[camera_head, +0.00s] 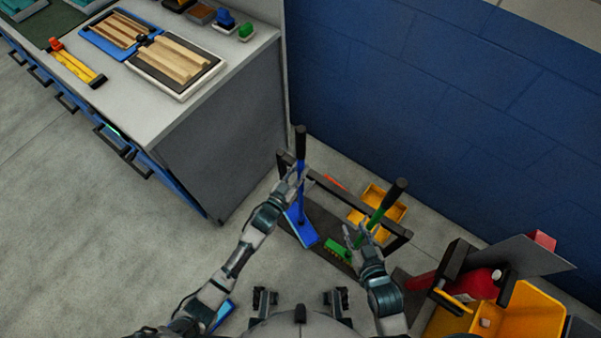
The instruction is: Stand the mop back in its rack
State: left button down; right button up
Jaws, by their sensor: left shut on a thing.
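The blue mop (300,228) stands nearly upright, its black grip at the top and its flat blue head low at the dark rack. My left gripper (297,180) is shut on its handle, partway up. The rack (335,190) is a low dark frame with a top rail, standing on the floor by the blue wall. I cannot tell whether the mop head rests on the rack's base. My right gripper (360,235) is beside the tilted green-handled broom (378,215); I cannot tell whether its fingers touch the handle.
A yellow dustpan-like object (383,203) lies behind the rack. A yellow bin (525,318) with red and dark items stands at the right. A workbench (235,70) with trays stands at the left. The grey floor (100,205) at the left is clear.

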aim_at(299, 175)
pick_arm(q)
notch_tip(299, 175, down, 3)
jog(key=shift+f+b, duration=0.1)
jog(key=shift+b, duration=0.45)
jog(key=shift+d, duration=0.35)
pick_arm(e)
jog(key=r+t, duration=0.1)
jog(key=w+r+t, duration=0.1)
jog(key=r, duration=0.1)
jog(key=shift+w+a+t+y, duration=0.1)
jog(key=shift+w+t+y, duration=0.25)
jog(key=shift+t+y, duration=0.05)
pick_arm(q)
jog(key=c, duration=1.3)
grip_release()
jog(key=shift+a, duration=0.1)
jog(key=o, duration=0.3)
jog(key=shift+a, duration=0.3)
pick_arm(e)
jog(key=shift+w+a+r, duration=0.1)
jog(key=shift+a+r, duration=0.1)
jog(key=shift+a, duration=0.3)
